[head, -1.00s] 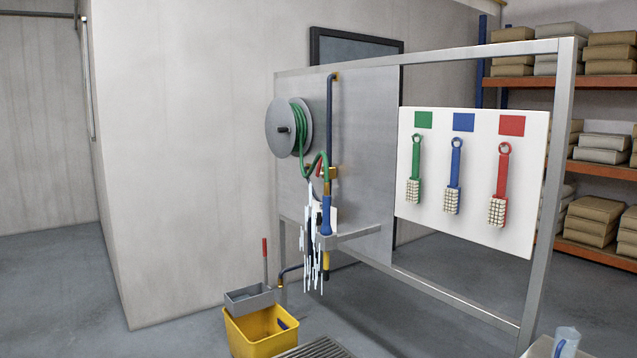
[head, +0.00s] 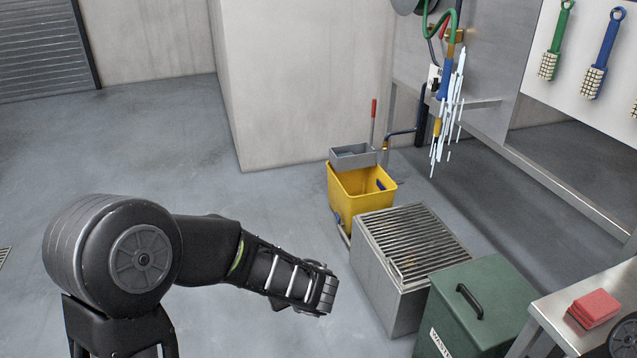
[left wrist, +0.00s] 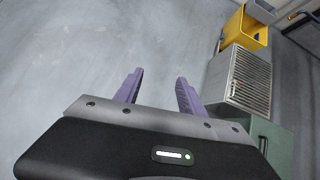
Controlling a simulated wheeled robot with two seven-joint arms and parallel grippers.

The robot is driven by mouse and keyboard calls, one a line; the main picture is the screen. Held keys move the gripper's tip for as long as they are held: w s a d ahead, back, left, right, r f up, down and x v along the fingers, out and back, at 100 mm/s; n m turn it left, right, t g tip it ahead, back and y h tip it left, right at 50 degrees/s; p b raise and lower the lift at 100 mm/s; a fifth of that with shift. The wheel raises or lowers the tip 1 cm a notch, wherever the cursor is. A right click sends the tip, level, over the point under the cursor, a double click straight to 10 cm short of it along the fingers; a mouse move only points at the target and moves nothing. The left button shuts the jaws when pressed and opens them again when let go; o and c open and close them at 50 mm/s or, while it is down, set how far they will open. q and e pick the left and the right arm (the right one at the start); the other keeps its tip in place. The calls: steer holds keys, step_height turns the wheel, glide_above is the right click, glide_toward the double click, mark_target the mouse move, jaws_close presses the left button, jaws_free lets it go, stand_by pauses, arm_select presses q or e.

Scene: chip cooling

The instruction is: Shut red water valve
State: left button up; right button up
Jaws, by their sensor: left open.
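Water (head: 447,110) sprays from a blue nozzle (head: 444,80) on the hose station's steel panel. A brass fitting (head: 455,36) sits above it on the dark blue pipe, with a small red part (head: 444,27) beside it, partly behind the green hose (head: 431,22). I cannot tell whether that red part is the valve handle. My left arm (head: 290,277) reaches in from the left, low and well away from the panel; its fingers are not clear there. In the left wrist view my left gripper (left wrist: 159,80) is open and empty above bare floor. My right gripper is not in view.
A yellow mop bucket (head: 350,195) with a red-handled wringer, a steel grated box (head: 385,285) and a green lidded bin (head: 485,300) stand between my left arm and the panel. Floor at left is clear.

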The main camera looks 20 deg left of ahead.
arm_select(q)
steer(key=s+d+f+n+g+h, duration=0.3)
steer(key=s+d+f+n+h, duration=0.2)
steer(key=s+d+f+n, duration=0.4)
steer(key=s+d+f+n+g+h, duration=0.2)
steer(key=s+d+f+n+h, duration=0.3)
steer(key=s+d+f+n, duration=0.4)
steer(key=s+f+n, duration=0.6)
steer(key=f+n, duration=0.1)
steer(key=n, duration=0.3)
steer(key=shift+f+g, duration=0.25)
steer(key=shift+g, duration=0.15)
steer(key=shift+d, duration=0.1)
